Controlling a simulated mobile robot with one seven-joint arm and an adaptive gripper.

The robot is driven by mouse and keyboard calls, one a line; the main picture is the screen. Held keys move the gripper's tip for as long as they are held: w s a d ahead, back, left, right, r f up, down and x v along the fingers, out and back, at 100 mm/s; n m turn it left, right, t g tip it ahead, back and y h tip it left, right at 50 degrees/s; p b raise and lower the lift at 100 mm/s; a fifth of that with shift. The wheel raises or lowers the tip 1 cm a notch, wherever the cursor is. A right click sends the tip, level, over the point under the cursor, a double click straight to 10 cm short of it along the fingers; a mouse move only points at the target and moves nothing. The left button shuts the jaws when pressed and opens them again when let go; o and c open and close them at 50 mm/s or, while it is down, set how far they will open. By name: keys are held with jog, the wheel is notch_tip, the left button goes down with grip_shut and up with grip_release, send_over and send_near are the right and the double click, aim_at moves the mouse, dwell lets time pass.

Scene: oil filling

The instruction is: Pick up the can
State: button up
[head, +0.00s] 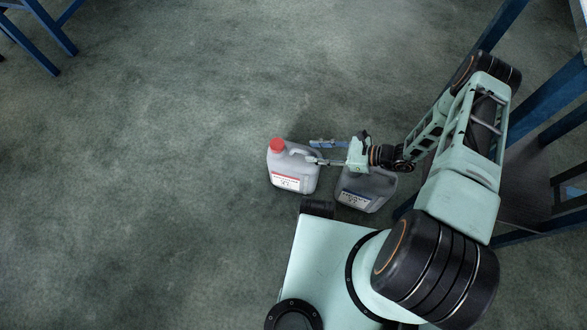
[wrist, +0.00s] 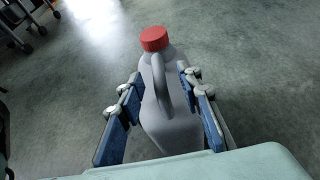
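A grey plastic can (head: 290,178) with a red cap and a white label stands upright on the floor. In the wrist view the same can (wrist: 170,125) is straight ahead, with its handle between my fingers. My gripper (head: 311,151) reaches toward the can's handle from the right. It is open in the wrist view (wrist: 161,77), with blue-padded fingers on either side of the handle and a gap at each side. A second grey can (head: 362,194) with a label stands right of the first, partly hidden under my gripper and wrist.
Blue table legs (head: 552,95) and a dark low shelf (head: 525,178) stand at the right, close to my arm. More blue legs (head: 38,40) are at the top left. The floor (head: 140,190) left of the cans is clear.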

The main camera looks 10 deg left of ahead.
aim_at(299, 151)
jog(key=b+x, duration=0.2)
jog(key=x, duration=0.6)
jog(key=shift+s+a+r, duration=0.1)
grip_shut()
